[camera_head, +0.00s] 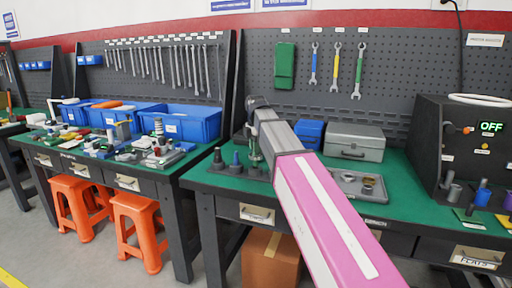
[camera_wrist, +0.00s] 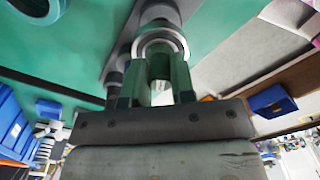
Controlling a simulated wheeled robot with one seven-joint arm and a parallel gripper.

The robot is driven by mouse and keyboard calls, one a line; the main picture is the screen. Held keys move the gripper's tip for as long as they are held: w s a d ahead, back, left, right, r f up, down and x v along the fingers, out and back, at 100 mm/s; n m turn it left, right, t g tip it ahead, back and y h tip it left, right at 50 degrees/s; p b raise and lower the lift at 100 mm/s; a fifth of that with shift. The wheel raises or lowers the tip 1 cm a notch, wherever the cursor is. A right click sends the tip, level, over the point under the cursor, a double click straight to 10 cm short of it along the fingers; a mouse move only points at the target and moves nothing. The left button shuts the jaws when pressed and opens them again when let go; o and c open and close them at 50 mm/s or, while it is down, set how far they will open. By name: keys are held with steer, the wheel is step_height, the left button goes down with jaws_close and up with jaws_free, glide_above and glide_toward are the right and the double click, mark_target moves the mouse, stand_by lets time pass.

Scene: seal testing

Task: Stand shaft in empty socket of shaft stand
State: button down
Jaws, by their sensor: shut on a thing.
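The dark shaft stand (camera_head: 228,170) is near the left front corner of the right-hand green workbench. A dark upright piece (camera_head: 218,158) and a blue-topped one (camera_head: 236,158) stand in it. My gripper (camera_head: 254,150) is over the stand's right end. In the wrist view my gripper's green fingers (camera_wrist: 155,88) are shut on the shaft (camera_wrist: 160,66), a metal cylinder. A pale ring (camera_wrist: 178,42) shows just beyond the fingertips, and the grey stand (camera_wrist: 122,42) lies behind. My gripper hides the shaft's lower end; I cannot tell whether it is in the socket.
A blue box (camera_head: 309,134) and a grey case (camera_head: 354,143) stand behind my arm. A grey tray (camera_head: 345,183) with small round parts lies to the right. A black test box (camera_head: 455,135) is at far right.

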mark_target(256, 155)
steer(key=shift+f, duration=1.65)
steer(key=shift+f, duration=0.25)
steer(key=c, duration=1.3)
jaws_free()
steer(key=o, duration=0.6)
steer(key=shift+r, duration=0.1)
steer(key=shift+r, duration=5)
